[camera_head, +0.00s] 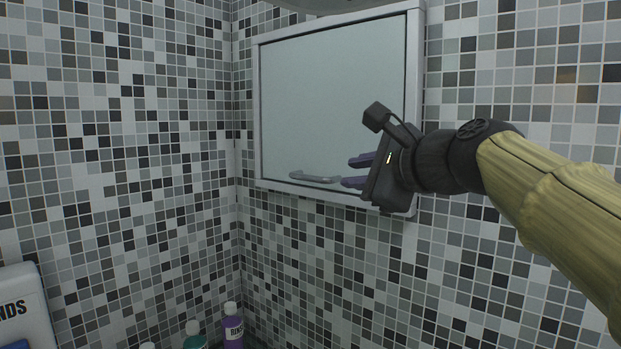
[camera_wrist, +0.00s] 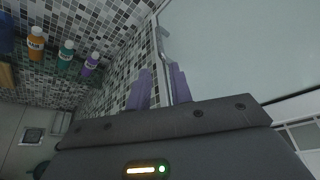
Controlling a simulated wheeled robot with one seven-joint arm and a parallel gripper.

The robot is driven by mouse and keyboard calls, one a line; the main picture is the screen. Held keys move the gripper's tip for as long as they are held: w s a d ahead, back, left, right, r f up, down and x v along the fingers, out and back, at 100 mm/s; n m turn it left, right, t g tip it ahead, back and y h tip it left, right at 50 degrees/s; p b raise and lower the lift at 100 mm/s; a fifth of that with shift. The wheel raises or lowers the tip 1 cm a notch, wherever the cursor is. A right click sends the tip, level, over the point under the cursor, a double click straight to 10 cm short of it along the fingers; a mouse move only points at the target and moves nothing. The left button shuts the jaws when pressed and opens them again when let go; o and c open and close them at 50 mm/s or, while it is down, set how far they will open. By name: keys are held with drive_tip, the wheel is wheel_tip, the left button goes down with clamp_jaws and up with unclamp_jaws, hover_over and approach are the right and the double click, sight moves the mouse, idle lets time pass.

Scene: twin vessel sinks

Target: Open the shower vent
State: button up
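The shower vent is a pale glass panel (camera_head: 325,95) in a white frame on the tiled wall, and it looks closed. A grey bar handle (camera_head: 314,178) sits at its lower left edge. In the wrist view the panel (camera_wrist: 245,45) fills the upper right, and the handle (camera_wrist: 163,42) shows just beyond the fingertips. My gripper (camera_head: 347,172), with purple fingers, is just right of the handle in the head view. In the wrist view its fingers (camera_wrist: 160,72) are apart, with nothing clearly held between them. I cannot tell whether they touch the handle.
Bottles stand low in the corner, including a purple one (camera_head: 232,327) and a green one (camera_head: 194,335). A white dispenser (camera_head: 24,308) is at the lower left. Tiled walls meet left of the vent.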

sight(313, 178)
drive_tip(key=p+x, duration=0.3)
drive_tip(key=x, duration=1.2)
drive_tip(key=shift+w+a, duration=0.2)
drive_tip(key=shift+w, duration=0.05)
clamp_jaws()
